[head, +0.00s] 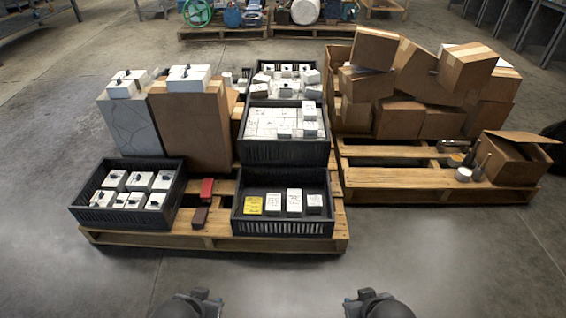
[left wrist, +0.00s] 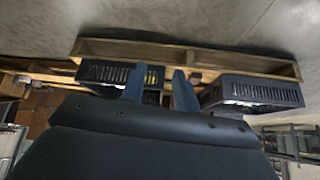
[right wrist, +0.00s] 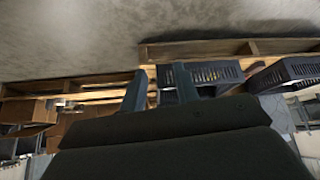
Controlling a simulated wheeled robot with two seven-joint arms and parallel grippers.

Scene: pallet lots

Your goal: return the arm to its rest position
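My left arm (head: 190,303) and my right arm (head: 368,303) show only as dark parts at the bottom edge of the head view, in front of the pallets and clear of them. In the left wrist view my left gripper (left wrist: 158,76) has its two fingers apart with nothing between them. In the right wrist view my right gripper (right wrist: 159,72) also has its fingers apart and is empty. Both grippers are away from the crates, which show beyond the fingertips.
A wooden pallet (head: 215,240) ahead carries a left black crate (head: 120,217) and a front black crate (head: 283,228) of white boxes, plus cartons. A second pallet (head: 440,193) at right holds tumbled cardboard boxes (head: 415,70). The concrete floor before them is clear.

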